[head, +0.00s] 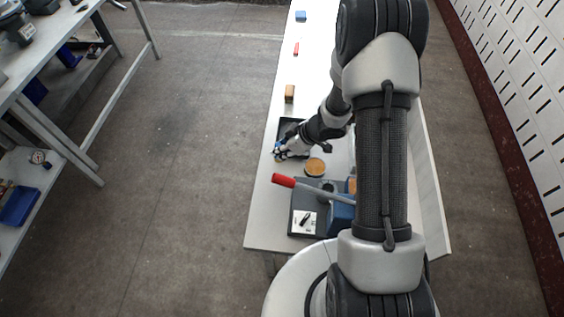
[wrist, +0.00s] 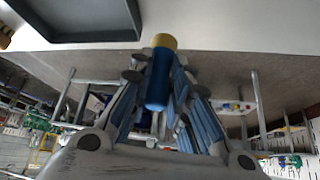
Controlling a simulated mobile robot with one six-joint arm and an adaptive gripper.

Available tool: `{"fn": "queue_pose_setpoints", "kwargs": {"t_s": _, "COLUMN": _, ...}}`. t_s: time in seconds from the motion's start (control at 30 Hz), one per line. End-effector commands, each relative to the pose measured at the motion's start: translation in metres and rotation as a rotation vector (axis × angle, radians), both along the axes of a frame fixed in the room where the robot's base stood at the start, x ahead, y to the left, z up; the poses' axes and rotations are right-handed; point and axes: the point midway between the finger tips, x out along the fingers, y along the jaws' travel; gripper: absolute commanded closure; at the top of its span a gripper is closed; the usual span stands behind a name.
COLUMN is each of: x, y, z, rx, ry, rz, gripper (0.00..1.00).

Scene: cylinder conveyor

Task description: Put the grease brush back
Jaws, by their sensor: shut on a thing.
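My gripper (head: 282,151) is at the left edge of the long white table, just in front of a shallow black tray (head: 280,127). In the wrist view my gripper (wrist: 158,76) is shut on a blue cylindrical handle with a yellow-tan end, which I take as the grease brush (wrist: 157,84). The yellow end points toward the table edge. The fingers hide the sides of the brush. The black tray also shows in the wrist view (wrist: 82,39), apart from the brush. A round tin with an orange-brown top (head: 315,167) stands to the right of the gripper.
A tan block (head: 290,93), a red item (head: 297,48) and a blue box (head: 300,16) lie farther back. Open floor is left of the table.

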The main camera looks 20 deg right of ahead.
Motion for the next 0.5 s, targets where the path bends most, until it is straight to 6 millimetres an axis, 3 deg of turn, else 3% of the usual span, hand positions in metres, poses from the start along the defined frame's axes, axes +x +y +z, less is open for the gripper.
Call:
{"fn": "queue_pose_setpoints", "kwargs": {"t_s": 0.17, "x": 0.0, "y": 0.0, "z": -0.012, "rx": 0.0, "ry": -0.001, "rz": -0.001, "gripper": 1.0}}
{"fn": "queue_pose_setpoints", "kwargs": {"t_s": 0.4, "x": 0.0, "y": 0.0, "z": -0.048, "rx": 0.0, "ry": 0.0, "rz": -0.001, "gripper": 1.0}}
{"fn": "queue_pose_setpoints", "kwargs": {"t_s": 0.5, "x": 0.0, "y": 0.0, "z": -0.049, "rx": 0.0, "ry": -0.002, "rz": 0.0, "gripper": 1.0}}
